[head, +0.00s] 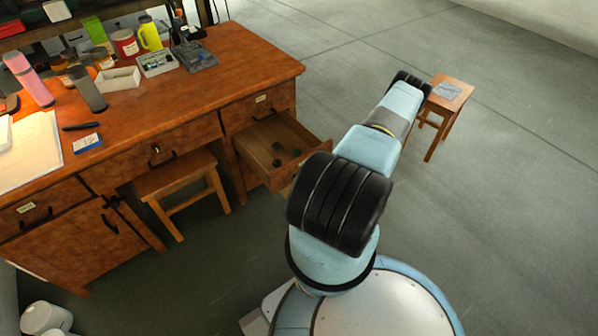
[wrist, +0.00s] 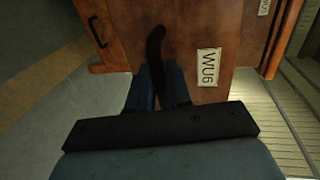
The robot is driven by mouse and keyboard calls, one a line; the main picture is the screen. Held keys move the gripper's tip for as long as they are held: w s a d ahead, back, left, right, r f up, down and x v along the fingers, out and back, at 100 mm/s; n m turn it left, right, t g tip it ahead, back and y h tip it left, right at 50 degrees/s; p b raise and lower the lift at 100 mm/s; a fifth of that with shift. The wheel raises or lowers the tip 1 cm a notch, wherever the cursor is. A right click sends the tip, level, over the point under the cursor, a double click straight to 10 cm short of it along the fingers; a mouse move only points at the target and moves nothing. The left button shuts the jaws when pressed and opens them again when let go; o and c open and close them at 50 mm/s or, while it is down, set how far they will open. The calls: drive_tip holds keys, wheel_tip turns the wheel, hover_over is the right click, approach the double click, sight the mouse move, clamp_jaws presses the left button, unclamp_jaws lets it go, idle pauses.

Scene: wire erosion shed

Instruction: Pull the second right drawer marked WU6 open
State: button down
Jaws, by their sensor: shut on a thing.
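The WU6 drawer (head: 262,143) is pulled out of the right side of the wooden desk, below a shut top drawer, in the head view. A few small dark things lie inside it. In the wrist view its brown front (wrist: 195,30) fills the upper middle, with the white label WU6 (wrist: 208,67) turned sideways. My gripper (wrist: 158,75) is shut on the drawer's dark curved handle (wrist: 155,45). In the head view my arm hides the gripper, the handle and part of the drawer front.
The desk top (head: 225,75) holds bottles, tins, trays and papers. A wooden stool (head: 180,175) stands under the desk, left of the drawer. A small stool (head: 443,105) with a grey item on it stands right of my arm. The floor on the right is mostly clear.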

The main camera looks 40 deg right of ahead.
drive_tip(key=shift+s+d+f, duration=0.15)
drive_tip(key=shift+s+f, duration=0.05)
drive_tip(key=shift+s, duration=0.45)
drive_tip(key=c, duration=1.3)
unclamp_jaws()
drive_tip(key=shift+c, duration=0.2)
drive_tip(key=shift+o, duration=0.4)
drive_tip(key=shift+w+r, duration=0.1)
drive_tip(key=v, duration=1.3)
drive_tip(key=shift+s, duration=0.4)
